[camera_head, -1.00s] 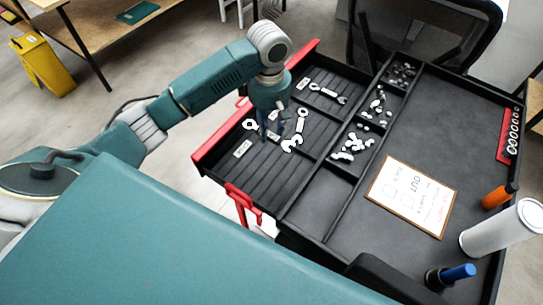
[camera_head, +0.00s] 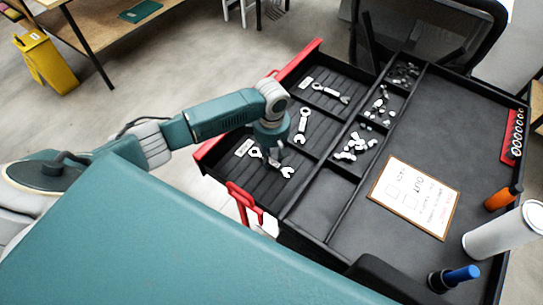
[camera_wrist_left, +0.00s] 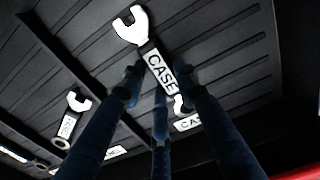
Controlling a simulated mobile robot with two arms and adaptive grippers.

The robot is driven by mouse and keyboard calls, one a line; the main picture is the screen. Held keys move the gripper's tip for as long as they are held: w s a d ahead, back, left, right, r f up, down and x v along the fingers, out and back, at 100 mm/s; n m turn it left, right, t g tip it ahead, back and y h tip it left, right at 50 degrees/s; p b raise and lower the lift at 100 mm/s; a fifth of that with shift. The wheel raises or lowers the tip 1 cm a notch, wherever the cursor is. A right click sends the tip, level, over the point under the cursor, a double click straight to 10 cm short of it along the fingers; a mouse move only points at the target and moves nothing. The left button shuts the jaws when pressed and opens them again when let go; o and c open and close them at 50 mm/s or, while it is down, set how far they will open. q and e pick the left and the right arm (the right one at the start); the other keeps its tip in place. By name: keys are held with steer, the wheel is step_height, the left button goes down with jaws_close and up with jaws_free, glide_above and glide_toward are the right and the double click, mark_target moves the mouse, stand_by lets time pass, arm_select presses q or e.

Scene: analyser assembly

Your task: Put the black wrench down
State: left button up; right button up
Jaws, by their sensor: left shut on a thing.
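The wrench (camera_head: 287,172) in my left gripper has pale silver ends and a dark middle; the wrist view shows its open jaw and dark handle (camera_wrist_left: 158,67) marked "CASE". My left gripper (camera_head: 272,157) is shut around the middle of this wrench, low over the nearest part of the ribbed drawer tray. I cannot tell whether the wrench touches the tray floor. A second wrench (camera_head: 302,126) lies in the middle of the tray, also seen in the wrist view (camera_wrist_left: 70,117). A third wrench (camera_head: 330,94) lies in the far part. My right gripper is not in view.
The black drawer (camera_head: 323,216) has red side edges, white labels (camera_head: 243,148), and compartments of small pale parts (camera_head: 353,148). On the right are a clipboard (camera_head: 415,196), a white cylinder (camera_head: 503,229), an orange bottle (camera_head: 497,198) and a blue-capped item (camera_head: 460,274).

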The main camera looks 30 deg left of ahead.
mark_target(271, 160)
arm_select(q)
steer(key=o, duration=1.2)
steer(key=shift+o, duration=0.2)
step_height(271, 160, up, 12)
